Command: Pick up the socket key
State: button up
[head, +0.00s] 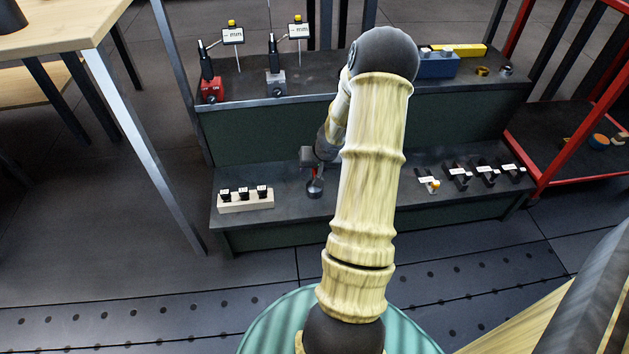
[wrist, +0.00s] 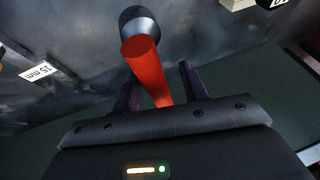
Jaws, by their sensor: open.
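In the wrist view, a red rod-like handle (wrist: 143,60) with a dark grey round end (wrist: 137,19) appears to be the socket key, though no label on it shows. My gripper (wrist: 158,76) is open, with one dark finger on each side of the red handle. I cannot tell whether either finger touches it. In the head view, my gripper (head: 308,157) is over the lower shelf, mostly hidden by my arm.
The lower shelf (head: 285,218) also holds a pale block with black-topped pieces (head: 246,199) at left and several labelled black pieces (head: 486,175) at right. The upper shelf carries two labelled gauge stands and a blue box (head: 437,65). A wooden table (head: 60,30) stands left.

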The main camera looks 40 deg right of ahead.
grip_shut()
dwell(0.5)
notch_tip(320, 180, up, 10)
jog(key=p, duration=1)
jog(key=shift+p, duration=0.35)
